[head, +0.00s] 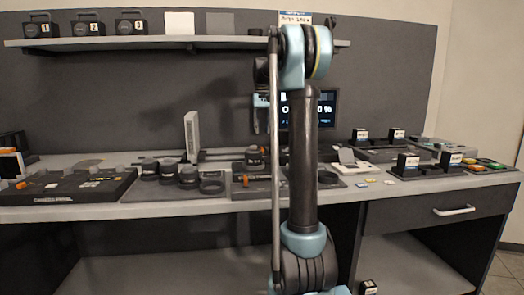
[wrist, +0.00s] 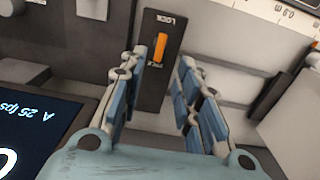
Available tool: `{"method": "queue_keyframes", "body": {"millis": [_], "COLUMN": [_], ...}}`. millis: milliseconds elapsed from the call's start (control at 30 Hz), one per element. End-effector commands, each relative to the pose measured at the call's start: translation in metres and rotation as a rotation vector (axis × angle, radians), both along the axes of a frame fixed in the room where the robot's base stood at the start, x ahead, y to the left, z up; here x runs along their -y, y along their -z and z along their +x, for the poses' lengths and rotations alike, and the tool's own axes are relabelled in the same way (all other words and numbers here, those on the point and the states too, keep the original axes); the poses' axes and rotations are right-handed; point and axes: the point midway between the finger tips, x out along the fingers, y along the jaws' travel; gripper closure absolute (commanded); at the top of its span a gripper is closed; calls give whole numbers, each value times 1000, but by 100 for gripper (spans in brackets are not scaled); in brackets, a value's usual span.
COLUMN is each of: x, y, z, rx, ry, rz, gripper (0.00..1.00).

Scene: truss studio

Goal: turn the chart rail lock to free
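In the wrist view, the chart rail lock is a dark upright plate (wrist: 152,88) with a short orange lever (wrist: 160,47). "LOCK" is printed upside down at the plate's upper end in the picture, and a smaller, hard-to-read label sits by the lever's lower end. The lever lies along the plate; I cannot tell its setting for sure. My gripper (wrist: 158,68) is open and empty, one finger on each side of the plate. I see no finger touching the lever. In the head view my gripper (head: 262,112) is partly hidden behind my arm, above the bench.
A lit monitor (head: 322,108) stands behind my arm; its screen (wrist: 30,130) shows close to my left finger in the wrist view. Lens-like cylinders (head: 188,176), a black tray (head: 65,192) and small boxes (head: 407,163) crowd the bench (head: 232,208). A shelf (head: 150,40) runs above.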

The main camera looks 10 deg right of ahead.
Motion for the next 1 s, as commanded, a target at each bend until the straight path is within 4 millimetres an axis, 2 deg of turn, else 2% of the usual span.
{"method": "queue_keyframes", "body": {"millis": [300,500,700,1000], "x": [0,0,0,0], "y": [57,84,98,100], "z": [0,0,0,0], "rx": [0,0,0,0], "ry": [-1,-1,-1,-1], "rz": [0,0,0,0], "gripper": [70,70,70,70]}}
